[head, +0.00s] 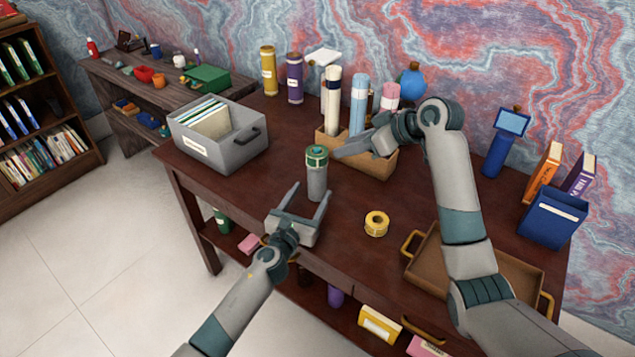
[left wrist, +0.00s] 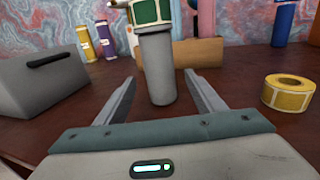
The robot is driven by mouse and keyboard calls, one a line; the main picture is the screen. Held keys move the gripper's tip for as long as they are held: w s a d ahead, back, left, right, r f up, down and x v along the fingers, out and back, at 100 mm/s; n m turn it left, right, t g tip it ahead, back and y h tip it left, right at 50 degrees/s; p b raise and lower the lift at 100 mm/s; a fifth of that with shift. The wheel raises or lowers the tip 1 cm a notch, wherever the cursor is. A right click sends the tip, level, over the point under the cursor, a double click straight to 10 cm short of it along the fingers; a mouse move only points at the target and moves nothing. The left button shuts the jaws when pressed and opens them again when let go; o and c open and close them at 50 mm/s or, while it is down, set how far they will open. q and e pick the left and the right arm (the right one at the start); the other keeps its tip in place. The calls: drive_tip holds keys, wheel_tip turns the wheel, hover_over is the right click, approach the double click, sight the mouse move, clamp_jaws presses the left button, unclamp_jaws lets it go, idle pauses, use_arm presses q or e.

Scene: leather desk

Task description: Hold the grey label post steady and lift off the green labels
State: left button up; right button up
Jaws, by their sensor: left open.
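The grey label post (head: 317,186) stands upright on the dark desk, with the green labels (head: 317,155) around its top. The post (left wrist: 157,70) and green labels (left wrist: 150,12) also show in the left wrist view, the labels cut off by its top edge. My left gripper (head: 311,190) is open at the near side of the post. In the left wrist view its fingers point toward the post's lower part, one to each side, not closed on it. My right gripper (head: 350,151) is just right of the labels, apart from them; its jaw opening is unclear.
A yellow label roll (head: 376,223) lies right of the post. A grey file box (head: 240,150) stands to the left, a wooden box with rolled tubes (head: 372,165) behind. A brown tray (head: 515,272) sits at the right. The desk between post and yellow roll is clear.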

sight(318, 182)
use_arm(q)
drive_tip(key=shift+x, duration=2.95)
